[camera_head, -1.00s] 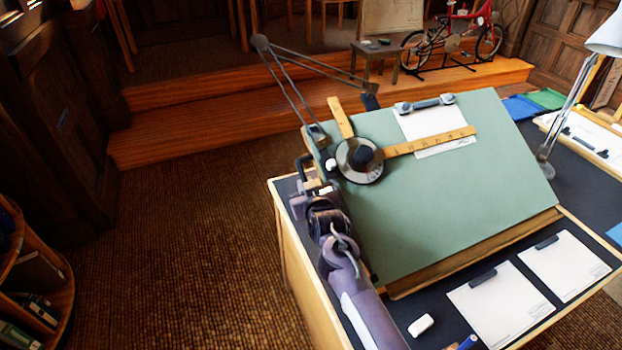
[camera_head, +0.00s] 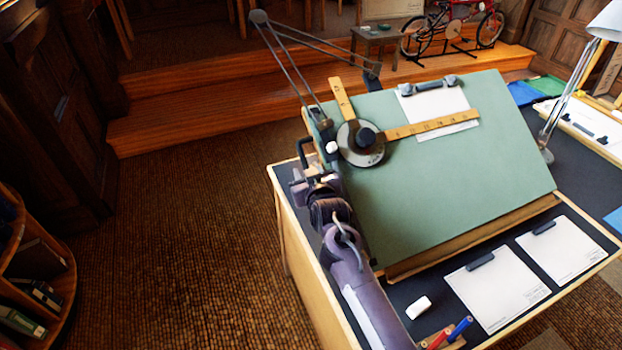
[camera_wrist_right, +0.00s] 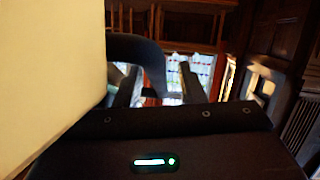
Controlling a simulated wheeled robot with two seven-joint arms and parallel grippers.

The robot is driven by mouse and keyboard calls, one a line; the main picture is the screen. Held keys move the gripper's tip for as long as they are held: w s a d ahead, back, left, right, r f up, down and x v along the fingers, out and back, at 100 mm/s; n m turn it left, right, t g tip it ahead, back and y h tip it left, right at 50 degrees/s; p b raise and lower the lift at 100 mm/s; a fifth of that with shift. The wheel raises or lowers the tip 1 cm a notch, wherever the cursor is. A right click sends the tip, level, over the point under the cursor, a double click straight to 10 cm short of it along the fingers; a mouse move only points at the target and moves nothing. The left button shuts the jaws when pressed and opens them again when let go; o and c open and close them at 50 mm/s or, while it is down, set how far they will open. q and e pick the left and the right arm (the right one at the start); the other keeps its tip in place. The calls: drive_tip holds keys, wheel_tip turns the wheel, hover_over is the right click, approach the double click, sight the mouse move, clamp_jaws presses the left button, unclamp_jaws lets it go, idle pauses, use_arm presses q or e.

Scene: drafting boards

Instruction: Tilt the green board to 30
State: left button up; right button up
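The green board (camera_head: 440,190) slopes on the desk in the head view, its far edge raised and its near edge resting low by a wooden ledge. A black bent handle (camera_head: 303,147) stands at its left edge. My right gripper (camera_head: 322,180) is at this edge, close to the handle, with my purple arm reaching up from below. In the right wrist view a dark curved bar (camera_wrist_right: 142,50), probably the handle, crosses in front of the gripper. Whether the fingers are closed on it is unclear. My left gripper is not in view.
A drafting machine with a round head (camera_head: 361,144) and wooden rulers lies on the board, beside a clipped sheet (camera_head: 438,108). Two papers, a white eraser (camera_head: 418,307) and markers (camera_head: 459,329) lie in front. A lamp (camera_head: 548,135) stands right. The floor at left is clear.

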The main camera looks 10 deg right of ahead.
drive_tip(key=v, duration=0.5)
drive_tip(key=shift+s+r+b, duration=0.1)
drive_tip(key=shift+s+b, duration=0.25)
drive_tip(key=shift+s, duration=0.05)
